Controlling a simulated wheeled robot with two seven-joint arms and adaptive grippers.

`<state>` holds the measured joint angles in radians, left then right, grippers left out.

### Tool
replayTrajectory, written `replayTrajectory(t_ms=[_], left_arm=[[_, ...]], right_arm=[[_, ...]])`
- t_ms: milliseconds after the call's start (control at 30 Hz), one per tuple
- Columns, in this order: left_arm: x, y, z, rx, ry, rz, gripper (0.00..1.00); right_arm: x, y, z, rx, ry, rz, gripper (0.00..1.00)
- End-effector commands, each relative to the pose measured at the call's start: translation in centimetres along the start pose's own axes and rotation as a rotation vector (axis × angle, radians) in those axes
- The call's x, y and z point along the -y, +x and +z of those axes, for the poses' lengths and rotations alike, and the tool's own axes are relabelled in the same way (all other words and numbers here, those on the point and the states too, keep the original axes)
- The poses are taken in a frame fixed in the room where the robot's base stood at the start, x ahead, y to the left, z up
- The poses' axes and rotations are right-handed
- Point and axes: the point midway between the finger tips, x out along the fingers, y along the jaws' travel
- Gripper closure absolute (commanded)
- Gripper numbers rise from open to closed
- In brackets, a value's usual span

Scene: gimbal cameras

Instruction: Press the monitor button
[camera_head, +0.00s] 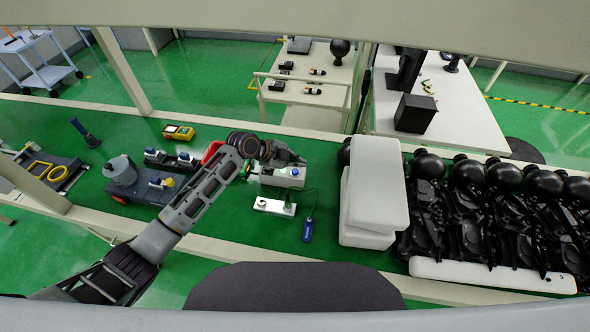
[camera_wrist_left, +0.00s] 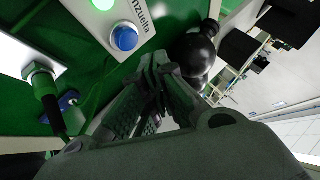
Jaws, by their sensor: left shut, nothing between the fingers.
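A white box (camera_head: 280,179) with a blue button (camera_head: 293,171) stands on the green bench beneath my left gripper (camera_head: 298,160). In the left wrist view the blue button (camera_wrist_left: 125,37) sits on the white panel (camera_wrist_left: 140,13), with a lit green lamp (camera_wrist_left: 103,4) beside it and partly readable lettering. My left gripper (camera_wrist_left: 158,62) is shut and empty there, with its fingertips just to the right of the button. Whether they touch the panel I cannot tell. My right gripper is not in view.
A second white box (camera_head: 273,207) and a blue-handled tool (camera_head: 308,230) lie nearby. White foam blocks (camera_head: 374,190) and several black parts (camera_head: 480,215) fill the right side. A grey device (camera_head: 121,171) and a yellow meter (camera_head: 179,132) stand left.

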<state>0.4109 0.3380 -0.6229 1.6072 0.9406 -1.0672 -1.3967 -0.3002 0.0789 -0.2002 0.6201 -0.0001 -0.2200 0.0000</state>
Motion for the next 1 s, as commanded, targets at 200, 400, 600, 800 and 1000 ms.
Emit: replayTrajectory(t_ms=[200, 400, 600, 800, 1000], left_arm=[[0.8, -1.1, -0.8, 0.000, 0.001, 0.000, 1.00], [1.4, -1.9, -1.4, 0.000, 0.000, 0.000, 1.00], [1.7, -2.4, -1.7, 0.000, 0.000, 0.000, 1.00], [1.6, -2.3, -1.7, -0.001, 0.000, 0.001, 1.00], [1.6, -2.3, -1.7, 0.000, 0.000, 0.000, 1.00]], right_arm=[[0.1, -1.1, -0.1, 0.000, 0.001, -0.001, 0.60], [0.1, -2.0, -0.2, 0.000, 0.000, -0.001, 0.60], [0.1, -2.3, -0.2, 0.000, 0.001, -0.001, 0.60], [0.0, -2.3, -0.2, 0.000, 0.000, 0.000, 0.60], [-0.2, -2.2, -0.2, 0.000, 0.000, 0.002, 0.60]])
